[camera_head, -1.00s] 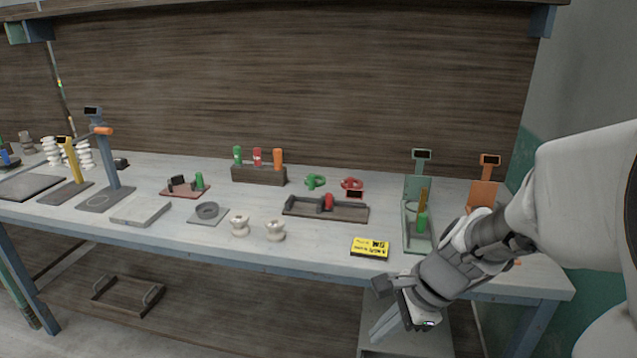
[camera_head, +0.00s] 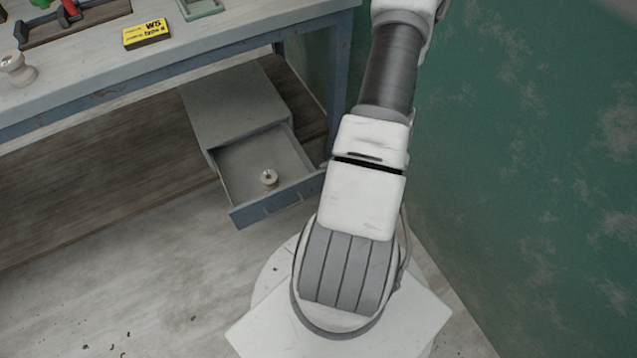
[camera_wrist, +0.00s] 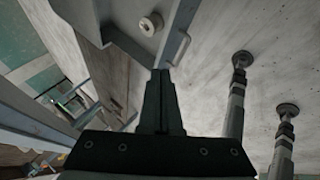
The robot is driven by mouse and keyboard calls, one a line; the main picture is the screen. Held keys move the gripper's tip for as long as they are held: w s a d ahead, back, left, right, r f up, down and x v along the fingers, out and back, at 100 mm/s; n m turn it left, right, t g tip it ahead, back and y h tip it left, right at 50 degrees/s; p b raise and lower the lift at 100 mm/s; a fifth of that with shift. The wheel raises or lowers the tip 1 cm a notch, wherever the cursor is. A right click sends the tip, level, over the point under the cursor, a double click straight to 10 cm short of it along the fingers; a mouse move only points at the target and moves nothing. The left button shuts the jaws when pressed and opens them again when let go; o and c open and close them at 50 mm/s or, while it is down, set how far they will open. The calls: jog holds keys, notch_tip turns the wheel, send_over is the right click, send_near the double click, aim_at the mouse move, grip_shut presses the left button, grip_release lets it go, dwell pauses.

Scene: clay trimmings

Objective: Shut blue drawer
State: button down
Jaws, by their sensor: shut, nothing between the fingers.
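The blue drawer is pulled out of a grey cabinet (camera_head: 235,105) under the workbench. Its blue front (camera_head: 268,207) faces the open floor, and a pale spool (camera_head: 269,180) stands inside on the drawer floor. In the wrist view, the spool (camera_wrist: 151,23) shows at the top, beside the drawer front (camera_wrist: 181,22) and its handle (camera_wrist: 180,49). My gripper (camera_wrist: 160,73) is shut and empty, its tips close to the lower end of the drawer front. I cannot tell whether they touch it. In the head view my gripper is not visible.
The workbench (camera_head: 180,58) overhangs the cabinet, with a yellow box (camera_head: 146,34) on top. A blue bench leg (camera_head: 339,80) stands right of the cabinet. A green wall (camera_head: 530,150) is at the right.

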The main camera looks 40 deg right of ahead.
jog(key=s+d+f+m+h, duration=0.1)
jog(key=s+f+m, duration=0.3)
jog(key=f+m, duration=0.15)
jog(key=b, duration=0.5)
send_near(308, 183)
notch_tip(308, 183, down, 4)
jog(key=s+a, duration=0.2)
jog(key=shift+n, duration=0.35)
jog(key=shift+w+d+b, duration=0.2)
jog(key=shift+w+b, duration=0.05)
jog(key=shift+w, duration=0.9)
jog(key=shift+w+d+b, duration=0.2)
jog(key=shift+w+b, duration=0.05)
jog(key=shift+w, duration=0.85)
jog(key=shift+w+r, duration=0.1)
